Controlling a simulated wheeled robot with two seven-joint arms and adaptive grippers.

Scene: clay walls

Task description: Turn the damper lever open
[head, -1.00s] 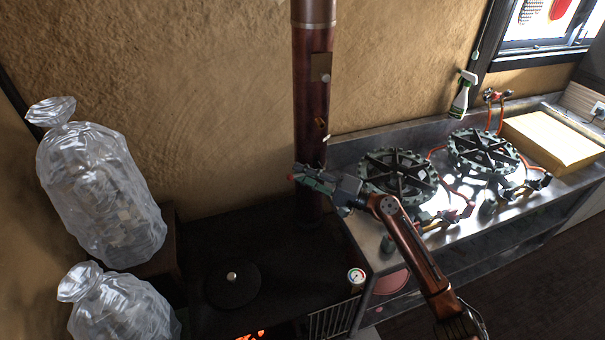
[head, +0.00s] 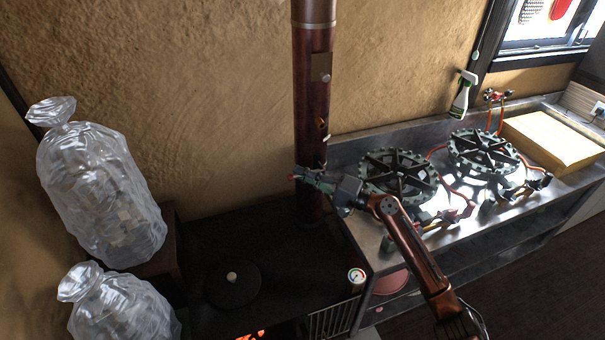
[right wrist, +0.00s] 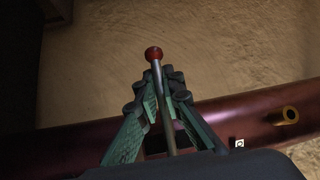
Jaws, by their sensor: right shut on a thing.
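The damper lever is a thin metal rod with a red knob (right wrist: 153,53) at its end. The rod (right wrist: 161,105) lies between the fingers of my right gripper (right wrist: 160,92), and the knob sticks out past the fingertips. In the head view my right gripper (head: 308,177) is in front of the dark red flue pipe (head: 312,95), with the red knob just left of the fingertips. My right gripper is shut on the lever. The rod's base on the pipe is hidden by the gripper. My left gripper is not in view.
The black stove top (head: 275,235) with a round lid (head: 232,288) lies below. A metal counter (head: 408,238) with two burners stands to the right. Wrapped clear bags (head: 102,195) stand at the left. The clay wall (head: 200,90) is close behind the pipe.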

